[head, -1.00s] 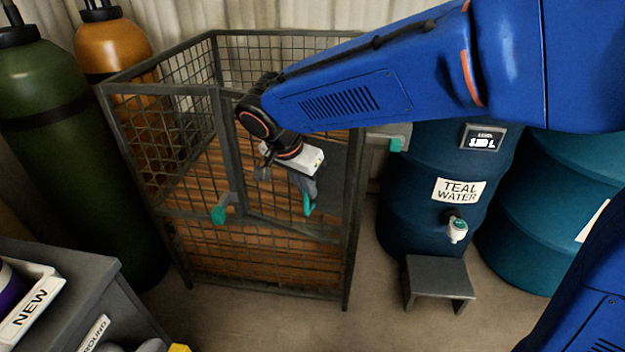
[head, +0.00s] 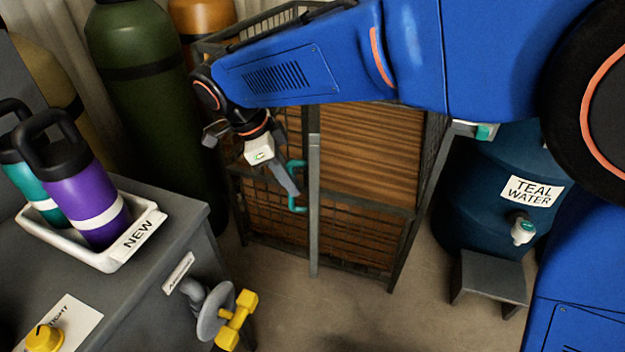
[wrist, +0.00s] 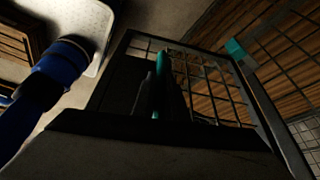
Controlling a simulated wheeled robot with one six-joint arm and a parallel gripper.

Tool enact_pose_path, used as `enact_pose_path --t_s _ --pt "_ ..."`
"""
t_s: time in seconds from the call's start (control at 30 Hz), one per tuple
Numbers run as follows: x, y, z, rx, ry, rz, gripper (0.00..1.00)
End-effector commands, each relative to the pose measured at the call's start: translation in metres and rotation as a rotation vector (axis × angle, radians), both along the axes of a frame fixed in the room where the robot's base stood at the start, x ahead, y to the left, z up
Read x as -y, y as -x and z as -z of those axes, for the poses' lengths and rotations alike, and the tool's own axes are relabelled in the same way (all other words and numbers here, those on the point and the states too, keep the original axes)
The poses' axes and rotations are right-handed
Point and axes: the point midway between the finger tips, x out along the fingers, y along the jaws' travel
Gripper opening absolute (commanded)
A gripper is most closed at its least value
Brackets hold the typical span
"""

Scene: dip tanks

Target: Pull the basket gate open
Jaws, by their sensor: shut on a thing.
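The basket is a dark metal mesh cage (head: 402,250) with wood-brown panels showing inside. Its gate (head: 314,215) stands swung outward and shows nearly edge-on in the head view. In the wrist view the mesh gate (wrist: 210,88) fills the middle, with the basket's inside beyond it on the right. My gripper (head: 290,180) is shut on the gate's teal handle (head: 297,208). The handle also shows upright between the fingers in the wrist view (wrist: 159,84). My arm hides the upper left of the basket.
A blue teal-water drum (head: 490,205) and a small grey step (head: 488,282) stand right of the basket. A grey bench (head: 185,235) with a white tray (head: 100,262) of bottles is at left. A yellow-handled valve (head: 236,318) sticks out from it. Floor before the gate is clear.

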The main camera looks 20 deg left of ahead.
Motion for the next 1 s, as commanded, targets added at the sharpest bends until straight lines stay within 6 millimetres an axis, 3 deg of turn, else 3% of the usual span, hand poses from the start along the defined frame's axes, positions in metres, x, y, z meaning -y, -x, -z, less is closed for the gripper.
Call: enact_pose_path --t_s 0.3,0.5,0.7,1.0 --pt "-0.059 -0.004 0.000 0.000 -0.001 -0.004 0.00" --pt "-0.085 -0.010 0.000 0.001 0.000 -0.003 0.00" --pt "-0.099 -0.015 0.000 0.001 0.000 -0.003 0.00" --pt "-0.104 -0.018 -0.001 0.001 -0.001 -0.002 0.00"
